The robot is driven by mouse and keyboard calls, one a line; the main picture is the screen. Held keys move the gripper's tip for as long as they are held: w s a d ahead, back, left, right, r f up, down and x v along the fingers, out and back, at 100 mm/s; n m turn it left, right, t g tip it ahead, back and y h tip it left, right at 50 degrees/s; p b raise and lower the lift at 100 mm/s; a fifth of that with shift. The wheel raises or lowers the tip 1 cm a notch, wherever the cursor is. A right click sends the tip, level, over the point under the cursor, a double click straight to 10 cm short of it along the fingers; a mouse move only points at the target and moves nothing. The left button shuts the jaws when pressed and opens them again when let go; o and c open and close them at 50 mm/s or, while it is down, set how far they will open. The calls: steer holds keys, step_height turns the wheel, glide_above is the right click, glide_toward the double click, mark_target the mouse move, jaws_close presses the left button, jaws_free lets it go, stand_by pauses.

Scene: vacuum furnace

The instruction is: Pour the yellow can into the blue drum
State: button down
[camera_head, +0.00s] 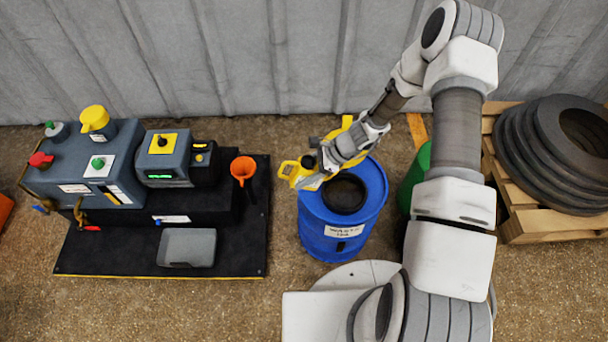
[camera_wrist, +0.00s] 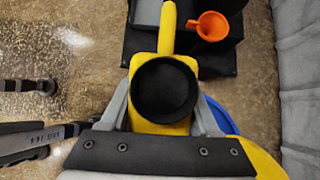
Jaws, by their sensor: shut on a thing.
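The yellow can (camera_head: 289,171) is held in my gripper (camera_head: 314,179), above the far left rim of the blue drum (camera_head: 335,240). In the wrist view my gripper (camera_wrist: 163,112) has a finger on each side of the yellow can (camera_wrist: 167,38), whose round black part faces the camera. The drum stands upright with a round dark opening in its top and a white label on its front. A strip of the blue drum (camera_wrist: 222,114) shows beyond the right finger. My gripper and wrist hide part of the drum's top. No liquid is visible.
A grey pump unit (camera_head: 95,165) with an orange funnel (camera_head: 243,168) and a grey tray (camera_head: 187,248) sits on a black mat to the left. A green container (camera_head: 415,175) stands right of the drum, partly hidden. A pallet (camera_head: 530,225) with black rings is at the right. A corrugated wall is behind.

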mark_target(301, 162)
steer(key=shift+a+r+y+b, duration=0.2)
steer(key=shift+r+y+b, duration=0.1)
steer(key=shift+r+y, duration=1.25)
steer(key=shift+d+r+y+b, duration=0.15)
steer(key=shift+r+y+b, duration=0.2)
steer(key=shift+r+y, duration=0.95)
steer(key=shift+d+r+y+b, duration=0.3)
steer(key=shift+r+y, duration=0.3)
steer(key=shift+r, duration=0.3)
steer(key=shift+d+r+y+b, duration=0.25)
steer(key=shift+r+y, duration=0.3)
steer(key=shift+r, duration=0.3)
steer(key=shift+d+r, duration=0.1)
steer(key=shift+r, duration=0.05)
steer(key=shift+d+r+y, duration=0.1)
steer(key=shift+r+y, duration=0.15)
steer(key=shift+y, duration=0.15)
steer(key=shift+d+r+y+b, duration=0.7)
steer(key=shift+d+r+y, duration=0.1)
steer(key=shift+r+y, duration=0.3)
stand_by(1.8)
